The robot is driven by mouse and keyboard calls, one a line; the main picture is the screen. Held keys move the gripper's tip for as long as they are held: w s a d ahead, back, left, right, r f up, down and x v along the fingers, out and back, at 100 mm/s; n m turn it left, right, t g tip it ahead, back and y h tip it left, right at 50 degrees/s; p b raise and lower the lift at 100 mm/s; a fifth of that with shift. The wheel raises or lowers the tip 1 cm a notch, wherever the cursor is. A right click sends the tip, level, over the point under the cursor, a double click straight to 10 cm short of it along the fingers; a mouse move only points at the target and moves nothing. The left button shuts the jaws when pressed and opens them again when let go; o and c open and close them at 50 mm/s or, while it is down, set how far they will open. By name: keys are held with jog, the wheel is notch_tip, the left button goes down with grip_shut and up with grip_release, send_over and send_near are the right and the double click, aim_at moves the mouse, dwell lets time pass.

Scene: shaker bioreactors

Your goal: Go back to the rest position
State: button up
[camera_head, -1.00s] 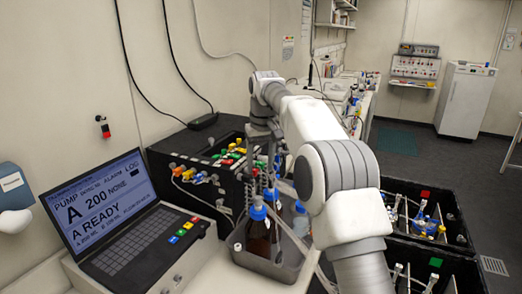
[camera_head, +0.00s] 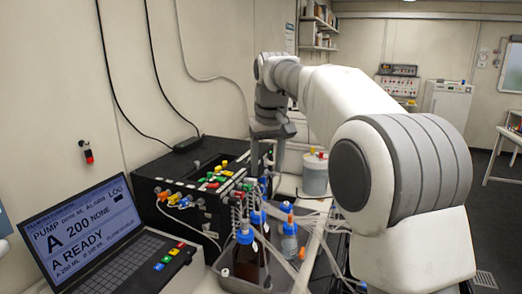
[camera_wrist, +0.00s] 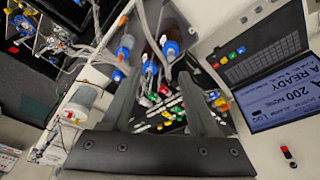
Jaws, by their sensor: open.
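My gripper (camera_head: 266,176) hangs down at the end of my arm, above and behind the bottles in the head view. In the wrist view my gripper (camera_wrist: 158,75) shows two dark fingers spread apart. Nothing is visible between them but the scene beyond. Blue-capped bottles (camera_head: 246,258) with tubing stand in a grey metal tray (camera_head: 226,279) in the head view. Blue caps also show past the fingers in the wrist view (camera_wrist: 171,48). My arm's elbow fills the right of the head view and hides part of the bench.
A black pump box (camera_head: 150,192) with coloured connectors stands behind a laptop-like console (camera_head: 92,232) reading "A READY". A white lidded bucket (camera_head: 315,175) stands behind the tray. Loose tubes cross the bench. A white fridge (camera_head: 447,102) stands far right.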

jog(key=s+d+m+t+b, duration=0.1)
jog(key=s+d, duration=0.4)
jog(key=s, duration=0.4)
jog(key=s+d+m+t, duration=0.1)
jog(key=s+d, duration=0.3)
jog(key=s, duration=0.5)
jog(key=s+d+f+m+t, duration=0.1)
jog(key=s+d+f, duration=0.3)
jog(key=s+f, duration=0.7)
jog(key=s+b, duration=0.1)
jog(key=s, duration=0.2)
jog(key=shift+s+m, duration=0.3)
